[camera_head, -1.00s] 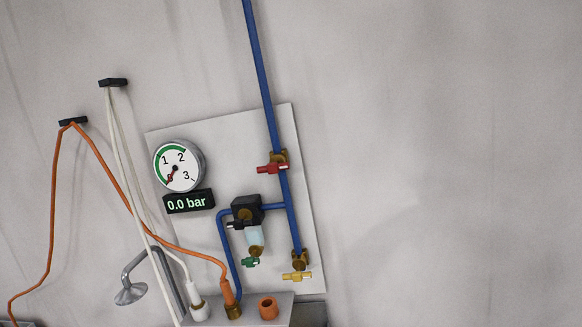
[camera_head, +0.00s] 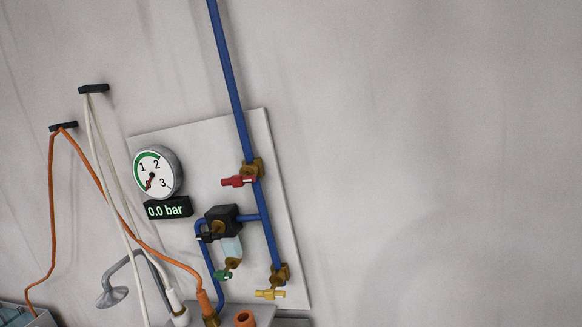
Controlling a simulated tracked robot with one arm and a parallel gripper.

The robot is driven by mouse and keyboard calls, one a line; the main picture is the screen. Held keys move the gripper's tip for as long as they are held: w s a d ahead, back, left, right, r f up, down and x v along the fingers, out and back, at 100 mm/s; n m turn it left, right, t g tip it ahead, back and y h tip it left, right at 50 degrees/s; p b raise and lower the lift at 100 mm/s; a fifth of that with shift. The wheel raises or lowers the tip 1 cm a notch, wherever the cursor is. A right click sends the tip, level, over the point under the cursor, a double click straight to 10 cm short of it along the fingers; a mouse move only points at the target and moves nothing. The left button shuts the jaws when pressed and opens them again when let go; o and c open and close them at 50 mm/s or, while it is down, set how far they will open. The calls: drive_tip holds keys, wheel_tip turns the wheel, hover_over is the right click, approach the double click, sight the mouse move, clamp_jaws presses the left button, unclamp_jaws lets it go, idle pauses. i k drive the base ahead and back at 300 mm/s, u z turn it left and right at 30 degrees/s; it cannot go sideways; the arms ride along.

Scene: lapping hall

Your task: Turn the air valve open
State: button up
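A grey panel (camera_head: 205,135) on the wall carries a blue pipe (camera_head: 228,75) with several valves. A red-handled valve (camera_head: 238,181) sits on the upper part of the pipe; its handle lies across the pipe. A yellow-handled valve (camera_head: 270,294) is at the pipe's lower end, its handle also crosswise. A small green handle (camera_head: 223,275) sits below the black regulator (camera_head: 222,222). Which of them is the air valve, no label shows. The round gauge (camera_head: 157,172) points to its low end, and the display (camera_head: 168,208) reads 0.0 bar. My gripper is not in view.
An orange hose (camera_head: 53,215) and a white hose (camera_head: 108,180) hang from black wall hooks (camera_head: 93,88) left of the panel. A grey shower-like head (camera_head: 112,297) juts out at lower left. The wall right of the panel is bare.

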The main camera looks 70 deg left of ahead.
sight(239, 181)
drive_tip(key=z, duration=0.05)
drive_tip(key=i, duration=0.85)
drive_tip(key=u, duration=2.4)
drive_tip(key=i, duration=0.5)
drive_tip(key=z, duration=0.05)
